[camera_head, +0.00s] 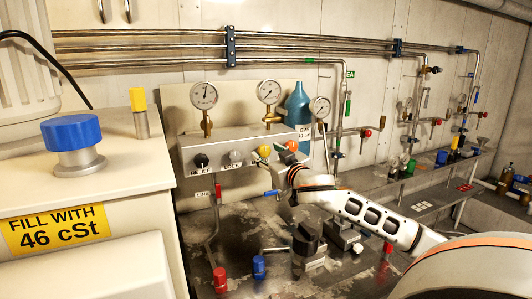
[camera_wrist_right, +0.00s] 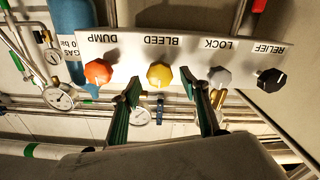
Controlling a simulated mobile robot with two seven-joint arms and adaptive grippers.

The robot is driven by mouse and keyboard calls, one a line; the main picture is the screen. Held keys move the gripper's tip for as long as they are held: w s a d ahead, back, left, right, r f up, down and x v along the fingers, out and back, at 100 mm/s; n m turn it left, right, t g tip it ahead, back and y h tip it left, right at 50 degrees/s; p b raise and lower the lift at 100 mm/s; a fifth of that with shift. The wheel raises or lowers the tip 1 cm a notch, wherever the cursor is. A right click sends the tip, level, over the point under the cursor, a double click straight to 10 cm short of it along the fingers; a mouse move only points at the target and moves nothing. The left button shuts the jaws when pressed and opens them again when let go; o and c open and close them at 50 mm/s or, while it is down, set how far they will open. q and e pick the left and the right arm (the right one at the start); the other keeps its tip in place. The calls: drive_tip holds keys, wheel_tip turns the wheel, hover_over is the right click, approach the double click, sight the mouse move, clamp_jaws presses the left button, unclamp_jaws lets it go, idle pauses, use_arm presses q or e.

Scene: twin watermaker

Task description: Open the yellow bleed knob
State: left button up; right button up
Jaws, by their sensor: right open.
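The yellow bleed knob (camera_head: 264,151) is on the front of the pale valve block (camera_head: 222,148), between a grey knob (camera_head: 235,156) and an orange knob (camera_head: 292,145). In the right wrist view, which is upside down, the yellow knob (camera_wrist_right: 159,75) sits under the BLEED label. My right gripper (camera_head: 281,164) is close in front of the block and partly covers the area under the orange knob. In the wrist view its two green-sided fingers (camera_wrist_right: 167,88) are apart, with the yellow knob showing between their tips. I see no clear contact. My left gripper is not in view.
The orange DUMP knob (camera_wrist_right: 98,72) and grey LOCK knob (camera_wrist_right: 219,77) are close beside the finger tips. A black RELIEF knob (camera_wrist_right: 270,80) is farther along. Gauges (camera_head: 203,96) stand above the block. A blue gas bottle (camera_head: 297,105) stands behind it.

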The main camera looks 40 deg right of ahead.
drive_tip(key=shift+x, duration=0.85)
